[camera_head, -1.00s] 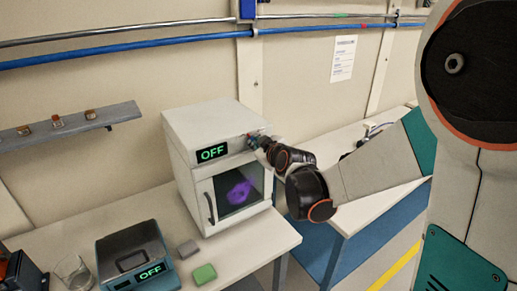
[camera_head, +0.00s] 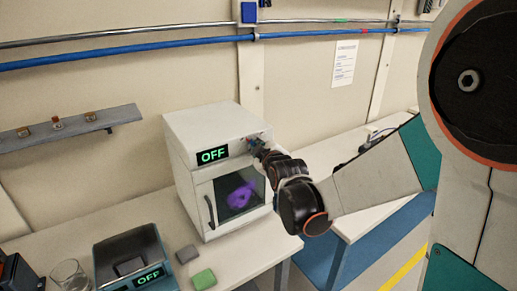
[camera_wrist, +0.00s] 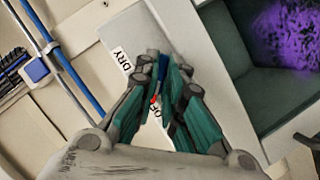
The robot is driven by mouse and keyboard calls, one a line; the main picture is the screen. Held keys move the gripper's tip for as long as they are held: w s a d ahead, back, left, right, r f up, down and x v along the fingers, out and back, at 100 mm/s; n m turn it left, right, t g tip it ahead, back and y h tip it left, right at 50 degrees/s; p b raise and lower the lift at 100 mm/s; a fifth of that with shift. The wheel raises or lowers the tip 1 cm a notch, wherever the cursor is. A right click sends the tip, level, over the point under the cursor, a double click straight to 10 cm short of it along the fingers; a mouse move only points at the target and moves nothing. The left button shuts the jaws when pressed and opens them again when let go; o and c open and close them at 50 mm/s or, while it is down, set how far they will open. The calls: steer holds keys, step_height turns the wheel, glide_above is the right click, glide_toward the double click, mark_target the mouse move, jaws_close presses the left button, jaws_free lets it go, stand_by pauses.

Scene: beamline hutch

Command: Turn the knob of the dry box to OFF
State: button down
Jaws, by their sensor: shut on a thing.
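The dry box (camera_head: 212,125) is a white cabinet on the bench, with a glass door and a purple glowing thing inside. Its display (camera_head: 212,155) reads OFF in green. My gripper (camera_head: 256,143) is at the upper right of its front panel. In the wrist view my gripper (camera_wrist: 165,82) has its teal fingers closed on the small blue knob (camera_wrist: 163,65), which they mostly hide. A DRY label (camera_wrist: 122,61) is left of the knob. A partly covered OFF label (camera_wrist: 152,115) is below it, with a small red mark nearby.
A teal device (camera_head: 135,262) with its own OFF display stands at the front left, beside a glass (camera_head: 70,275). A grey block and a green block (camera_head: 204,279) lie before the dry box. A shelf (camera_head: 70,130) is on the wall.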

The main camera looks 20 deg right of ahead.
steer(key=c, duration=2)
jaws_free()
steer(key=shift+o, duration=0.2)
steer(key=shift+s, duration=0.1)
steer(key=v, duration=1.2)
steer(key=s+f+m+g+b, duration=0.3)
steer(key=s+f+m+g, duration=0.1)
steer(key=s, duration=0.7)
steer(key=s+d+f+m+g+b, duration=0.1)
steer(key=s+f+m+g+b, duration=0.3)
steer(key=s+f+m, duration=0.2)
steer(key=s+f, duration=0.2)
steer(key=s, duration=0.2)
steer(key=shift+s+f, duration=0.3)
steer(key=shift+s, duration=0.05)
